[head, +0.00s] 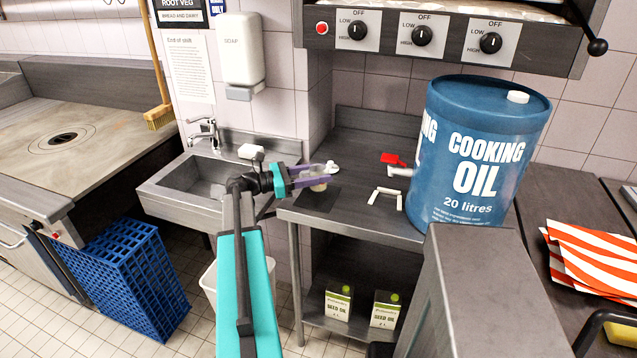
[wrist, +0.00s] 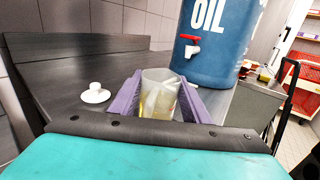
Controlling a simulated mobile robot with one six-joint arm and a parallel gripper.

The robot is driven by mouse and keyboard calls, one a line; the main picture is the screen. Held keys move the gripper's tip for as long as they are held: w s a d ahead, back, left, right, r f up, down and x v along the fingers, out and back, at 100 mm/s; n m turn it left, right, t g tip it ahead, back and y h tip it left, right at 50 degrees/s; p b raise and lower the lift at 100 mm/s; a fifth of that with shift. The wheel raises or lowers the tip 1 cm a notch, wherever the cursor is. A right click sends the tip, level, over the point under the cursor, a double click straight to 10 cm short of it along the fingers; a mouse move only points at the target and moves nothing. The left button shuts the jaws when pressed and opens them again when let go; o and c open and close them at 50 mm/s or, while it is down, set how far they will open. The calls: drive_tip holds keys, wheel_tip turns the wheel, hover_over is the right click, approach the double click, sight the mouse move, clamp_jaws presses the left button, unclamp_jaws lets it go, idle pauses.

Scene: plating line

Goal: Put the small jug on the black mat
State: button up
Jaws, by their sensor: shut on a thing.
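My gripper (head: 318,178) has purple fingers and is shut on the small jug (head: 319,186), at the left end of the dark worktop. In the wrist view the small jug (wrist: 158,97) is clear, with yellowish liquid in it, and stands roughly upright between the purple fingers (wrist: 160,104). The black mat (head: 318,200) is a dark patch on the worktop, just below the jug in the head view. I cannot tell whether the jug's base touches it. The mat cannot be made out in the wrist view.
A big blue cooking oil drum (head: 475,150) with a red-handled tap (head: 393,158) stands on the right of the worktop (head: 350,222). A small white item (head: 332,167) lies behind the gripper, and a white bracket (head: 385,194) lies to the right. A sink (head: 205,178) is at left.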

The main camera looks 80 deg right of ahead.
drive_tip(key=shift+f+p, duration=0.5)
drive_tip(key=shift+f, duration=1.15)
drive_tip(key=shift+f, duration=0.1)
drive_tip(key=o, duration=1.2)
drive_tip(key=shift+c, duration=0.2)
drive_tip(key=shift+w+a, duration=0.25)
drive_tip(key=shift+w, duration=0.35)
drive_tip(key=b+v, duration=0.3)
drive_tip(key=v, duration=0.7)
drive_tip(key=shift+w+a, duration=0.2)
drive_tip(key=shift+w, duration=0.15)
